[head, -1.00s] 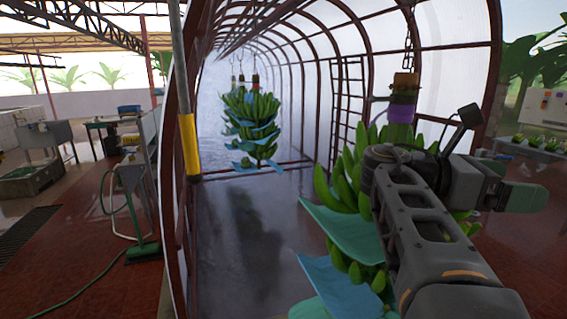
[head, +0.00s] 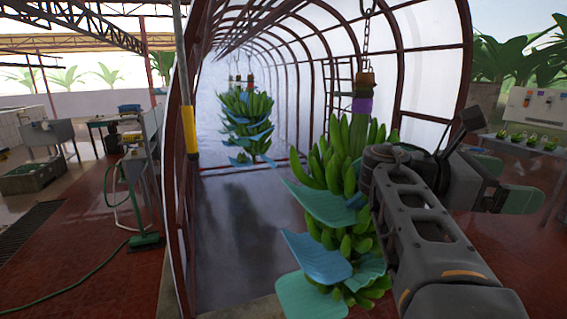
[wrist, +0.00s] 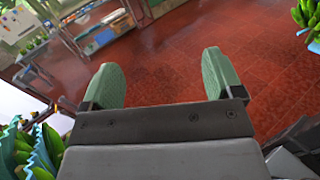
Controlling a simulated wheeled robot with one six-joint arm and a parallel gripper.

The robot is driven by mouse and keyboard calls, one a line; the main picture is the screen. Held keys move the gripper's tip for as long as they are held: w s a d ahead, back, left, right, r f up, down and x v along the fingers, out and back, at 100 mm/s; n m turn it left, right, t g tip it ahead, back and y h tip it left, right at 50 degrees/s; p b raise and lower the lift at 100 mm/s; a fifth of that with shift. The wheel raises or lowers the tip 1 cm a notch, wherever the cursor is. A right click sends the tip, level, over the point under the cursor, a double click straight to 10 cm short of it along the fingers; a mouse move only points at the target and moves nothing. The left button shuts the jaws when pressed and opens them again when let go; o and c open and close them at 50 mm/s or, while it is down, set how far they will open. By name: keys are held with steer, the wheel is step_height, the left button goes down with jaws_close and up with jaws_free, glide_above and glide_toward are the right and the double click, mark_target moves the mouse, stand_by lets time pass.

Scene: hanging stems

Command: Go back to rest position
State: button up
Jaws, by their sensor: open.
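My gripper (wrist: 160,80) is open and empty in the wrist view, its two green-padded fingers wide apart over red tiled floor. In the head view one green finger pad (head: 522,198) shows at the right, beyond my arm. A bunch of green bananas (head: 345,170) hangs from a chain at centre right, with blue sheets (head: 318,258) between its hands. My arm hides part of its right side, and the gripper is apart from it. Bananas with blue sheets also show at the lower left of the wrist view (wrist: 22,150).
Another bunch (head: 246,120) hangs farther back inside the arched tunnel frame (head: 465,60). A table (head: 530,150) with small green bunches is at right.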

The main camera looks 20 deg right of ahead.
steer(key=w+a+f+m+t+y, duration=0.25)
steer(key=w+f+t, duration=0.2)
steer(key=f, duration=0.45)
steer(key=w+a+f+m+t+y, duration=0.25)
steer(key=w+f+m+t, duration=0.2)
steer(key=f, duration=0.55)
steer(key=w+a+f+m+t+y, duration=0.1)
steer(key=a+f+y, duration=0.4)
steer(key=a, duration=0.6)
steer(key=w+a+f+m+t+y, duration=0.1)
steer(key=a+f+m+t+y, duration=0.1)
steer(key=a+f+t+y, duration=0.2)
steer(key=a+f+y, duration=0.1)
steer(key=a+f, duration=0.2)
steer(key=a, duration=0.4)
steer(key=shift+w+a+f, duration=0.15)
steer(key=shift+w+f, duration=0.05)
steer(key=shift+w, duration=0.2)
steer(key=shift+c, duration=0.4)
